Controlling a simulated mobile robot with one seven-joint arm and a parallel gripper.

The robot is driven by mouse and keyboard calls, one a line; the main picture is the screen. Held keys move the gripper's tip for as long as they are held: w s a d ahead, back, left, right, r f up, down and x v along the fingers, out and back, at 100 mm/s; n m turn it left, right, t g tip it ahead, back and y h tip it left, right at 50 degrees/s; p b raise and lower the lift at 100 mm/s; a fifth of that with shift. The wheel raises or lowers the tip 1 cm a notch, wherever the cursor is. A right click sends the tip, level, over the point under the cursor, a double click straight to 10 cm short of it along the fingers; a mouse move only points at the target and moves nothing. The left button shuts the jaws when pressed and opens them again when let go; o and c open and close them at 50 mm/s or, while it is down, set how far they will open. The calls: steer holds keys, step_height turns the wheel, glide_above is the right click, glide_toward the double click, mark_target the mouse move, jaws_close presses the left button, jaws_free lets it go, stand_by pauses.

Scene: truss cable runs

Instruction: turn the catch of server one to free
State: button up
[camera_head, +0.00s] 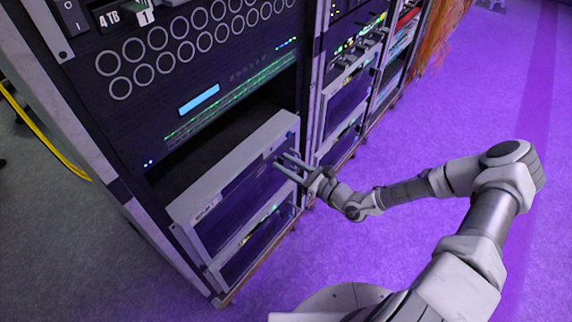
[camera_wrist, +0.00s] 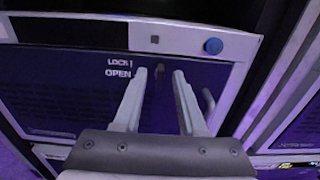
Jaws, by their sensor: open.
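Server one looks to be the grey-framed unit with a dark front (camera_head: 232,190) low in the rack; its number is not readable. Its front (camera_wrist: 60,85) fills much of the wrist view, with the printed words LOCK (camera_wrist: 118,62) and OPEN (camera_wrist: 118,73) on it. A small dark upright piece, seemingly the catch (camera_wrist: 160,80), shows between my fingers, right of these words. My gripper (camera_head: 281,160) is open at the right part of the front. In the wrist view its two fingers (camera_wrist: 159,72) stand on either side of the catch; whether they touch it is unclear.
A blue round button (camera_wrist: 213,46) and a small dark square sit on the pale top rail. A slim pale handle-like piece (camera_wrist: 208,100) is right of my fingers. Another unit (camera_head: 258,243) is below. Purple-lit floor (camera_head: 440,130) is open to the right.

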jaws_close()
steer(key=shift+r+n+p, duration=0.1)
steer(key=shift+n+p, duration=0.2)
steer(key=shift+p, duration=0.2)
steer(key=shift+a+r+n+p, duration=0.1)
steer(key=shift+n+p, duration=0.9)
steer(key=shift+p, duration=0.2)
steer(key=n+p, duration=0.4)
steer(key=n, duration=0.1)
steer(key=shift+p, duration=0.3)
steer(key=n+p, duration=0.1)
steer(key=n, duration=0.2)
steer(key=n+p, duration=0.2)
steer(key=shift+s+f+n, duration=0.1)
steer(key=shift+f+n, duration=0.1)
steer(key=shift+n, duration=0.2)
steer(key=shift+f+n+p, duration=0.15)
steer(key=shift+n+p, duration=1.35)
steer(key=shift+n, duration=0.7)
